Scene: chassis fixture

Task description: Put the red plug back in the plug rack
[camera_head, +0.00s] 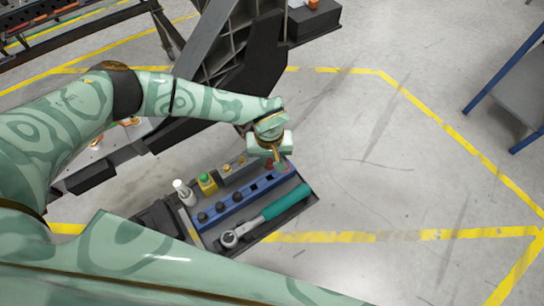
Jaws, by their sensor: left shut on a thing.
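The plug rack (228,208) is a long blue strip in a dark tray. Black plugs stand in its left part, and dark open slots show toward its right end. My left gripper (279,161) points down over the right end of the rack. It is shut on the red plug (270,164), which is small and mostly hidden by the gripper. I cannot tell whether the plug touches the rack. My right gripper is out of view.
The dark tray (304,205) also holds a green-handled wrench (285,202) in front of the rack. A dark chassis frame (262,60) rises behind.

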